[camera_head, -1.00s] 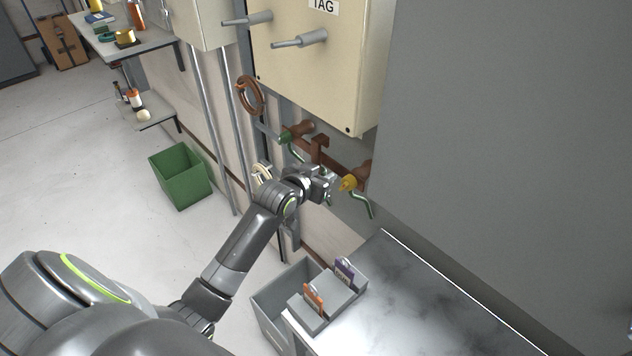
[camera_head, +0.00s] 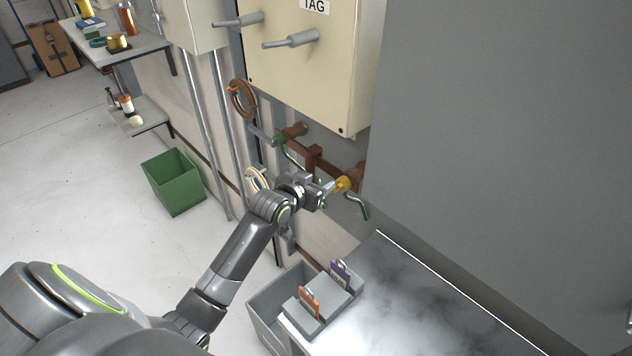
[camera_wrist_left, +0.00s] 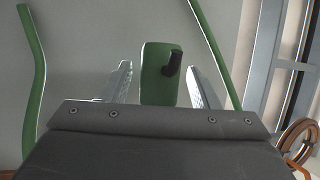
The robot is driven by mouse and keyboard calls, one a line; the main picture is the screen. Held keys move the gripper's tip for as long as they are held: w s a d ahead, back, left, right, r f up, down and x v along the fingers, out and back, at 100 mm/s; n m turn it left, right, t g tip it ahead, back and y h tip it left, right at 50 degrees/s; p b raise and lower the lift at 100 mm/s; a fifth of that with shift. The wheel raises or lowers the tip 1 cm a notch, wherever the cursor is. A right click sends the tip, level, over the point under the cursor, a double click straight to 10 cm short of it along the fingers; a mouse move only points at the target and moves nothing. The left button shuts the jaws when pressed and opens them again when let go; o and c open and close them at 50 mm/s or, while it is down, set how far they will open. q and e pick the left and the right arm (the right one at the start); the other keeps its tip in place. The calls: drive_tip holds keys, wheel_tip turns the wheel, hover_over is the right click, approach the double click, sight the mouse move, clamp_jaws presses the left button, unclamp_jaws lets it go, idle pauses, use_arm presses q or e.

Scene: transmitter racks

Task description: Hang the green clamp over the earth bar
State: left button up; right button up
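The brown earth bar (camera_head: 313,162) runs along the wall under the cream cabinet. A green clamp-like piece (camera_head: 280,140) with a green lead is at its left end. A yellow piece (camera_head: 344,184) with a green lead is at its right end. My left gripper (camera_head: 329,190) is just left of the yellow piece, below the bar. In the left wrist view a green clamp block (camera_wrist_left: 160,76) with a black knob stands between my fingers (camera_wrist_left: 160,85), with a narrow gap on each side. Whether this block touches the bar is hidden. My right gripper is not in view.
Green leads (camera_wrist_left: 31,70) flank the fingers in the wrist view. A brown coil (camera_head: 243,99) hangs left of the bar. The large grey cabinet (camera_head: 500,130) closes off the right. A grey tray (camera_head: 270,310) with tags and a worktop (camera_head: 420,300) are below.

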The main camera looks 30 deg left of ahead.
use_arm(q)
drive_tip(key=v, duration=1.7)
drive_tip(key=shift+s+r, duration=0.2)
drive_tip(key=shift+f, duration=0.1)
drive_tip(key=a+f+n+g+y, duration=0.1)
drive_tip(key=a+f+g, duration=0.15)
drive_tip(key=f, duration=0.65)
drive_tip(key=a+f+n+g+y, duration=0.1)
drive_tip(key=a+f, duration=0.2)
drive_tip(key=f, duration=0.5)
drive_tip(key=s+a+f+g, duration=0.1)
drive_tip(key=s+f, duration=0.3)
drive_tip(key=f, duration=0.5)
drive_tip(key=s+a+f+g, duration=0.15)
drive_tip(key=s+f, duration=0.25)
drive_tip(key=f, duration=0.5)
drive_tip(key=s+d+f+g, duration=0.3)
drive_tip(key=s+f, duration=0.6)
drive_tip(key=s, duration=0.5)
drive_tip(key=s+d+f+g, duration=0.3)
drive_tip(key=s+f, duration=0.7)
drive_tip(key=s, duration=0.5)
drive_tip(key=shift+d+f+m, duration=0.3)
drive_tip(key=shift+d, duration=0.5)
